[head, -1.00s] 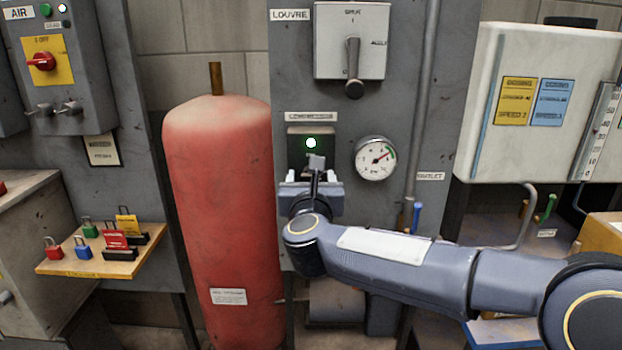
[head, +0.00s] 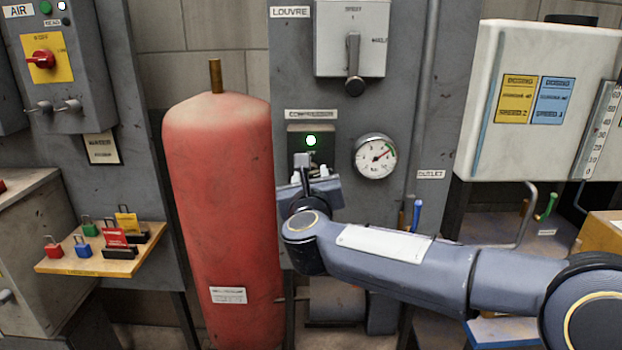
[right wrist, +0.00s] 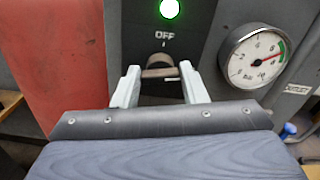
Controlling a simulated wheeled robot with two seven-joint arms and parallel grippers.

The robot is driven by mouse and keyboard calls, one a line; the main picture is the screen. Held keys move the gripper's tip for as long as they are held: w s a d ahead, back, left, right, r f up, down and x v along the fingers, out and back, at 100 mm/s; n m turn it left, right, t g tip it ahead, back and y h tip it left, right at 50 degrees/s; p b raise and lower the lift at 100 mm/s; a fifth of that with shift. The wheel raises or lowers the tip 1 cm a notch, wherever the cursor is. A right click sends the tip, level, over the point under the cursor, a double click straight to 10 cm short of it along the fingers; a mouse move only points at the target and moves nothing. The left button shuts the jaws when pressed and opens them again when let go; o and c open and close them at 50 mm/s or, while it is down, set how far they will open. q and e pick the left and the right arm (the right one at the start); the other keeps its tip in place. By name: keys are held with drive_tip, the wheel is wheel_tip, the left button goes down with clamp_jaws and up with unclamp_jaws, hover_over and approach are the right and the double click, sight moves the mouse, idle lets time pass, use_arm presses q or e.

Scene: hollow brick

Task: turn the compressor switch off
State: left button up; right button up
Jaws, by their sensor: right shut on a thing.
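The compressor switch is a small grey box (head: 326,142) under a compressor label, with a lit green lamp (head: 311,141) on it. In the right wrist view its lever (right wrist: 160,67) lies just below the word OFF (right wrist: 164,35) and a short mark. My right gripper (head: 309,176) is shut on the lever, with a pale finger on each side; it also shows in the right wrist view (right wrist: 159,80). The gripper is tilted in the head view and partly hides the lower switch box. My left gripper is not in view.
A pressure gauge (head: 375,157) sits right of the switch. A red tank (head: 220,210) stands close on the left. The louvre switch (head: 350,50) is above. A pipe (head: 424,100) runs down the panel. A shelf of padlocks (head: 75,261) is at far left.

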drive_tip(key=n, duration=0.3)
drive_tip(key=shift+a+n, duration=0.1)
drive_tip(key=shift+n, duration=0.3)
drive_tip(key=n+p, duration=0.1)
drive_tip(key=n, duration=0.2)
drive_tip(key=shift+n, duration=0.3)
drive_tip(key=n+p, duration=0.1)
drive_tip(key=n, duration=0.2)
drive_tip(key=shift+f+n, duration=0.1)
drive_tip(key=shift+n, duration=0.2)
drive_tip(key=shift+f+n+p, duration=0.15)
drive_tip(key=shift+n+p, duration=0.75)
drive_tip(key=shift+n, duration=1.3)
drive_tip(key=o, duration=1)
drive_tip(key=s+b, duration=0.1)
drive_tip(key=s, duration=0.7)
drive_tip(key=shift+b, duration=0.3)
